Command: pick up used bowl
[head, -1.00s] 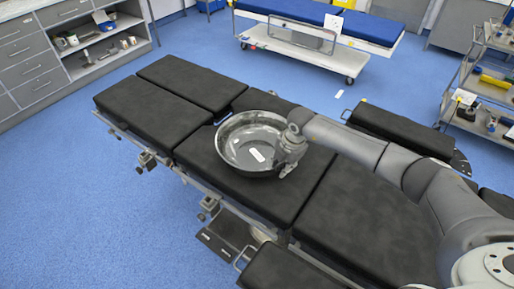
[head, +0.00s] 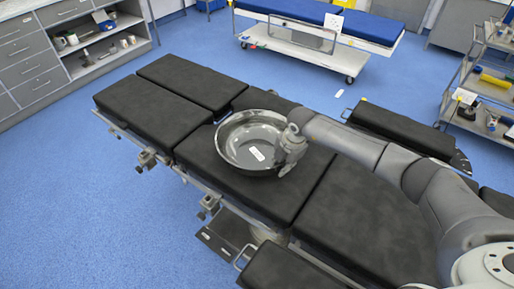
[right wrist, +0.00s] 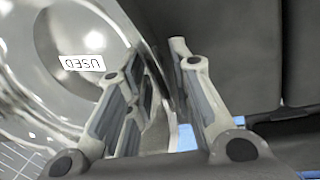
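The used bowl (head: 236,138) is a wide, shiny metal basin over the middle of the black operating table (head: 345,215). A white label reading "USED" shows inside it in the right wrist view (right wrist: 82,63). My right gripper (head: 287,150) is at the bowl's right rim. Whether the bowl's underside touches the pad is hidden. My left gripper is in neither view.
A grey drawer cabinet with open shelves (head: 95,52) stands at the upper left. A blue-topped trolley (head: 300,40) is at the back. A metal cart (head: 478,85) with supplies stands at the right.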

